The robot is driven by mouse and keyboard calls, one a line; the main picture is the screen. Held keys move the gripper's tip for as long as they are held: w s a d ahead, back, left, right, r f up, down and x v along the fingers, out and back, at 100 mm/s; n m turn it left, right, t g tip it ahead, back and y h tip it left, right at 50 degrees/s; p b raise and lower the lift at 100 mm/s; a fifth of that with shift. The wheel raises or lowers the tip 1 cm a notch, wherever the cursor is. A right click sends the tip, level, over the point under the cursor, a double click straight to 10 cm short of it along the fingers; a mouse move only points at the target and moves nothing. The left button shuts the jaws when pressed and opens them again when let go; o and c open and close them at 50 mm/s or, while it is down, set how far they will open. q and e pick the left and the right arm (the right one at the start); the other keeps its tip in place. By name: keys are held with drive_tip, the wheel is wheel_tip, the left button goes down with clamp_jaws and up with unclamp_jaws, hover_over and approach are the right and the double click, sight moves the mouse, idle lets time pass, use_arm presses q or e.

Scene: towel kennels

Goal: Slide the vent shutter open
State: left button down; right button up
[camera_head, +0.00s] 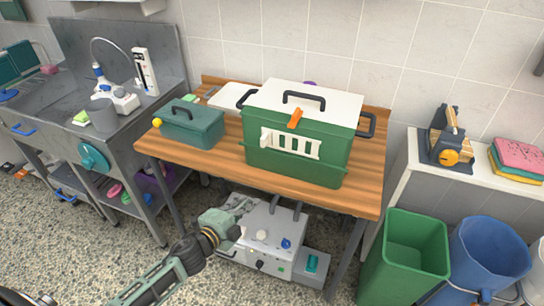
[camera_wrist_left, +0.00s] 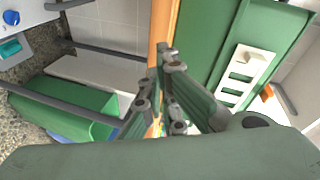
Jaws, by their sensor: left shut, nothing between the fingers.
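The vent shutter (camera_head: 291,143) is a white slotted plate on the front wall of a green box (camera_head: 334,157) with a white lid. A small white knob (camera_head: 265,141) sticks out at its left end. Several slots show green behind them. The shutter also shows at the right in the left wrist view (camera_wrist_left: 243,76). My left gripper (camera_head: 232,212) is below the table edge, in front of and lower than the box, apart from the shutter. Its fingers (camera_wrist_left: 163,78) are together and empty. My right gripper is not in view.
The box stands on a wooden table (camera_head: 360,195) with a teal lidded box (camera_head: 193,123) at its left. A grey machine (camera_head: 262,240) sits under the table, near my left gripper. Green (camera_head: 405,250) and blue (camera_head: 488,260) bins stand at right. An orange latch (camera_head: 296,118) sits above the shutter.

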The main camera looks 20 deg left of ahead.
sight(285, 144)
use_arm(q)
drive_tip(key=d+r+m+t+h, duration=0.2)
drive_tip(key=d+r+m+h, duration=0.25)
drive_tip(key=r, duration=0.95)
drive_tip(key=shift+m+y, duration=0.25)
drive_tip(key=shift+y, duration=0.3)
drive_tip(key=w+p, duration=0.1)
drive_tip(key=w, duration=0.2)
drive_tip(key=w+d+p, duration=0.1)
drive_tip(key=w, duration=0.2)
drive_tip(key=w+p, duration=0.1)
drive_tip(key=w, duration=0.2)
drive_tip(key=shift+w+d+f, duration=0.15)
drive_tip(key=shift+w+f, duration=0.15)
drive_tip(key=shift+w, duration=0.1)
drive_tip(key=shift+a, duration=0.55)
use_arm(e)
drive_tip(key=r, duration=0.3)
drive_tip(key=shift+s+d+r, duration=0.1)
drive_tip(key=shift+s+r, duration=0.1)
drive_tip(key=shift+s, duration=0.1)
